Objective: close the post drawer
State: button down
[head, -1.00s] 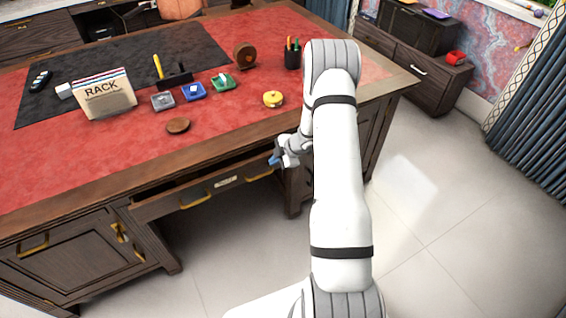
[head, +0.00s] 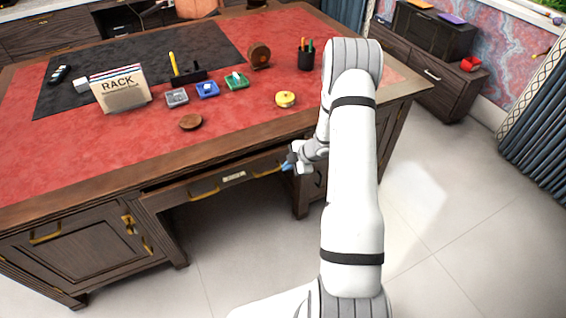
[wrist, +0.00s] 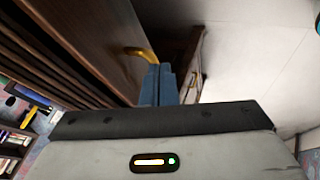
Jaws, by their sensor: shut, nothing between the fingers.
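The post drawer (head: 218,185) is the wide wooden drawer under the desk's front edge, with two brass handles and a small pale label (head: 234,177). A narrow dark gap shows above its front, so it looks slightly open. My gripper (head: 287,165) is at the drawer's right end, beside the right brass handle (head: 266,169). In the wrist view its blue fingers (wrist: 158,84) are shut together and empty, close to a brass handle (wrist: 141,52) on the dark wooden front (wrist: 90,35). I cannot tell whether they touch it.
The red-topped desk (head: 60,155) carries a rack box (head: 122,92), small coloured trays (head: 207,89), a yellow round item (head: 285,99) and a pen cup (head: 306,60). A cabinet door (head: 75,250) is at lower left. The floor (head: 430,225) at right is clear.

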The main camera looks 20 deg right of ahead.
jog(key=v, duration=0.8)
jog(key=shift+d+r, duration=0.25)
jog(key=shift+r, duration=0.1)
jog(key=c, duration=2.1)
grip_release()
jog(key=shift+d+r, duration=0.1)
jog(key=shift+r, duration=0.1)
jog(key=o, duration=0.3)
jog(key=shift+r, duration=0.1)
jog(key=o, duration=0.3)
jog(key=a+f+m+b, duration=0.2)
jog(key=a, duration=0.1)
jog(key=a+f+m+y+b, duration=0.1)
jog(key=b, duration=0.1)
jog(key=shift+w+a, duration=0.15)
jog(key=shift+a, duration=0.2)
jog(key=m+t+y+b, duration=0.5)
jog(key=m+y+b, duration=0.2)
jog(key=m+b, duration=1.6)
send_near(205, 195)
jog(key=w+a+m+p, duration=0.1)
jog(key=w+a, duration=0.1)
jog(key=x, duration=0.5)
jog(key=f+b+x, duration=0.1)
jog(key=x, duration=0.1)
jog(key=shift+a, duration=0.3)
